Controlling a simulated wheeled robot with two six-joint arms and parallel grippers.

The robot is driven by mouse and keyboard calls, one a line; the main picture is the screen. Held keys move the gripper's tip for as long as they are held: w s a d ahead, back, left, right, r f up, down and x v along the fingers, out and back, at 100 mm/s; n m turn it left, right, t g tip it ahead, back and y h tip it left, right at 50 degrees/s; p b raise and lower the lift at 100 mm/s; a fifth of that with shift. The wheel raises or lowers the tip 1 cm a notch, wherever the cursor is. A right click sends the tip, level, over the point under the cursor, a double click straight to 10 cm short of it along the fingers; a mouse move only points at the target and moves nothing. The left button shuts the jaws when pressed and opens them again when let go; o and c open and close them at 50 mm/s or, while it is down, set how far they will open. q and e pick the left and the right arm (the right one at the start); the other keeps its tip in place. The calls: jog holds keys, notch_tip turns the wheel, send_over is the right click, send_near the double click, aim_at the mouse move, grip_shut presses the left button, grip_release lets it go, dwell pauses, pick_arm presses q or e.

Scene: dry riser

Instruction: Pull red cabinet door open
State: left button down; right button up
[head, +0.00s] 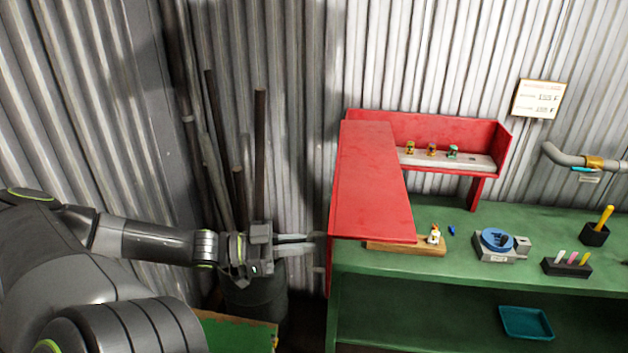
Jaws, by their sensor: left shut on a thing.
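The red cabinet (490,134) stands at the back of the green bench, against the corrugated wall. Its red door (374,185) is a broad panel reaching forward at the cabinet's left side, with the cabinet's interior exposed to its right. Several small brass and green fittings (431,150) sit on a pale ledge inside. My left gripper (312,243) comes in from the left, its fingers at the door's near left edge. It is shut on the door there; the exact contact and any handle are hard to see. My right gripper is not in view.
The green bench (460,262) holds a wooden board (390,247), a blue round device (497,240), a black holder (566,266) and a black cup (594,235). A teal tray (526,322) lies on its lower shelf. Poles (259,150) stand in a dark bin (258,305) behind my gripper.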

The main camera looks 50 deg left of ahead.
pick_arm(q)
jog(key=s+a+m+g+h, duration=0.2)
jog(key=s+a, duration=0.3)
jog(key=a, duration=0.5)
jog(key=shift+a+m+g+h, duration=0.3)
jog(key=shift+a+g+h, duration=0.05)
jog(key=shift+g+h, duration=0.15)
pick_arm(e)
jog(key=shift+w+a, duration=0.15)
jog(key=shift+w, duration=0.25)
pick_arm(q)
jog(key=shift+r, duration=0.1)
jog(key=c, duration=1.9)
grip_release()
jog(key=shift+c, duration=0.2)
jog(key=shift+o, duration=1.1)
jog(key=shift+w, duration=0.15)
jog(key=shift+o, duration=1.1)
jog(key=shift+w+f, duration=0.25)
jog(key=shift+w, duration=0.1)
jog(key=shift+s, duration=0.25)
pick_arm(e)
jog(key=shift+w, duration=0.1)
